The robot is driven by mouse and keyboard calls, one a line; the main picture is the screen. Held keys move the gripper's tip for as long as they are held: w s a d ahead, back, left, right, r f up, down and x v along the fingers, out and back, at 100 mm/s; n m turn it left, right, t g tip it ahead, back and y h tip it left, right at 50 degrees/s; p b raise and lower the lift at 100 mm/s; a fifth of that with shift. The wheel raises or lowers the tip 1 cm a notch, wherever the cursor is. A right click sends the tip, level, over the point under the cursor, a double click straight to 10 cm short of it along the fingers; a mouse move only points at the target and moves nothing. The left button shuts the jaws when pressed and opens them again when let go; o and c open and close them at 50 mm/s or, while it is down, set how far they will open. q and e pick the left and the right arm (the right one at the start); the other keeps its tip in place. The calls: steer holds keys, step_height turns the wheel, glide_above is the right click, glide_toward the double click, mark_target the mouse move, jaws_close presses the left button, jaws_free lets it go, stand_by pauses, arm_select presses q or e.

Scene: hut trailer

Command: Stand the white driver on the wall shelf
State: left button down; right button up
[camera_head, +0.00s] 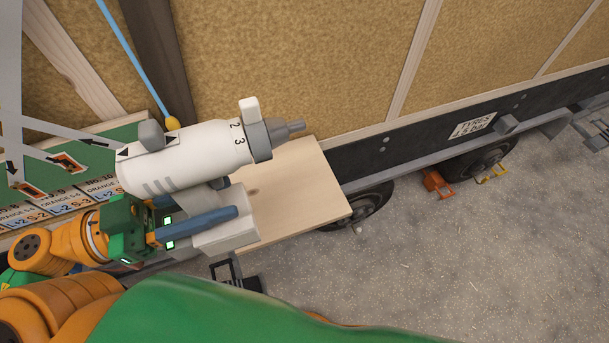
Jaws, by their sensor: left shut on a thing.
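The white driver (190,157), with a grey chuck and numbers on its collar, is held lying over, its nose pointing right and a little up. My left gripper (200,228) is shut on its grip, one blue finger across the near side; the other finger is mostly hidden. The pale wooden wall shelf (295,200) sticks out from the wall behind and to the right of the driver. The driver covers its left part, and I cannot tell whether the driver's base touches it. My right gripper is not in view.
A green board (75,160) with printed labels and slots is at the left. A blue cord (135,62) with a yellow end hangs by the wall. Trailer wheels (478,162) and an orange chock (437,184) are lower right. The shelf's right part is bare.

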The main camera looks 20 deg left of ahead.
mark_target(232, 195)
arm_select(q)
steer(key=w+f, duration=0.1)
steer(key=w+f+b, duration=0.1)
steer(key=w, duration=0.1)
steer(key=shift+d+f, duration=0.25)
steer(key=shift+d, duration=0.15)
steer(key=w+d+f+b, duration=0.1)
steer(key=w+f, duration=0.1)
steer(key=f, duration=0.1)
steer(key=w+d+f+b, duration=0.1)
steer(key=w+d+f, duration=0.1)
steer(key=w+f, duration=0.1)
steer(key=w+d+f+b, duration=0.1)
steer(key=w+f, duration=0.1)
steer(key=f, duration=0.2)
steer(key=shift+w+d+f+b, duration=0.15)
steer(key=shift+w+d+b, duration=0.2)
steer(key=shift+d, duration=0.05)
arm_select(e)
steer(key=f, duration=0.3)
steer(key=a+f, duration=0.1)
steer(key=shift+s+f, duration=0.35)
arm_select(q)
steer(key=shift+s+f, duration=0.1)
steer(key=shift+c, duration=2.2)
jaws_free()
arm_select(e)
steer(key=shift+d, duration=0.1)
arm_select(q)
steer(key=o, duration=0.4)
